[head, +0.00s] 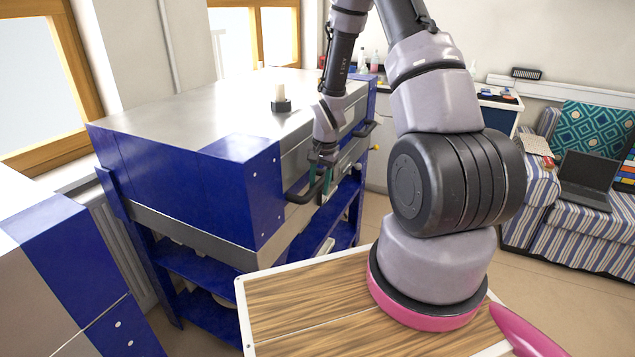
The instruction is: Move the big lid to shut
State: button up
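The big lid (190,105) is the wide top of the kiln, with a silver upper face and blue corner panels. It looks level over the silver lower body (195,237); I cannot tell whether a small gap is left between them. A black handle (305,192) sticks out from the front side of the lid, near its blue corner. My gripper (322,168) points down at this handle, at its far end. The fingers overlap the handle in the head view and are small, so I cannot tell whether they grip it.
A second black handle (366,128) is farther along the front. A blue stand (205,300) with shelves carries the kiln. Another blue and silver unit (75,260) stands close at the left. A striped sofa (580,220) with a laptop is at the right, with open floor before it.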

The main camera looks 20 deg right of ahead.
jog(key=shift+o, duration=1.4)
jog(key=shift+s+d+f, duration=0.25)
jog(key=shift+s+d, duration=0.25)
jog(key=shift+s, duration=0.05)
jog(key=shift+w+a, duration=0.1)
jog(key=shift+w+a+r, duration=0.15)
jog(key=shift+w+a, duration=0.05)
jog(key=shift+r, duration=0.15)
notch_tip(320, 180, up, 10)
jog(key=shift+s+d+r, duration=0.2)
jog(key=shift+s+d, duration=0.2)
jog(key=shift+d, duration=0.05)
